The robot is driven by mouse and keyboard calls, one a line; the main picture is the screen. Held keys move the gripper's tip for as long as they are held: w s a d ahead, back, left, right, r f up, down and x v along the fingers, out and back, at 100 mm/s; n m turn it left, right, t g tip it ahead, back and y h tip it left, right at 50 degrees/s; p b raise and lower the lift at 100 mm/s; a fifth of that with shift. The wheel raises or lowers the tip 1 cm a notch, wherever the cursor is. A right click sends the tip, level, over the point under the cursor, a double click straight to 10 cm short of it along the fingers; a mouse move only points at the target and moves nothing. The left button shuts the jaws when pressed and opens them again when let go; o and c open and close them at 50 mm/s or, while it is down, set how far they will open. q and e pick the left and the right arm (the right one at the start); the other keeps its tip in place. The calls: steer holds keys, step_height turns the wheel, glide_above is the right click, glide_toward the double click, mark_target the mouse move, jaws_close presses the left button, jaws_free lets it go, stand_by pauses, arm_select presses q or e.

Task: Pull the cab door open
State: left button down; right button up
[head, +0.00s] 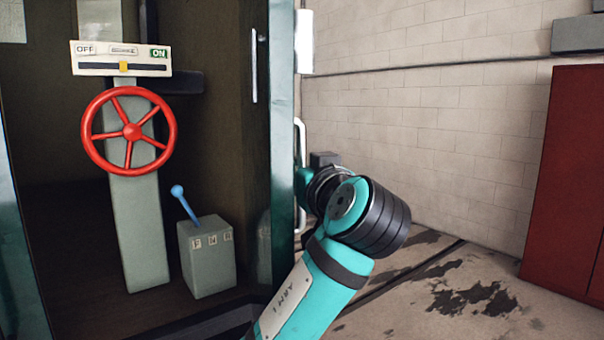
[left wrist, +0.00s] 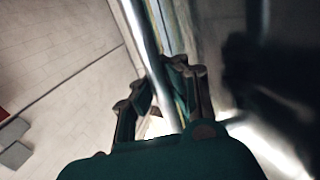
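The cab door (head: 282,150) is a dark green panel standing open, seen nearly edge-on right of the cab opening. A pale upright bar handle (head: 301,215) is on its outer side, partly hidden by my arm. In the left wrist view the handle is a shiny bar (left wrist: 139,38) running between the two fingers of my left gripper (left wrist: 160,88). The fingers look closed in around it, though full contact is hard to see. In the head view my left arm reaches to the door's outer side and its fingers are hidden. My right gripper is in neither view.
Inside the cab are a red handwheel (head: 131,131) on a grey column, an OFF/ON panel (head: 121,59) and a grey box (head: 207,257) with a blue lever. A red cabinet (head: 570,185) stands far right. The stained floor (head: 475,290) between is clear.

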arm_select(q)
steer(key=shift+d+f, duration=0.25)
steer(key=shift+f, duration=0.05)
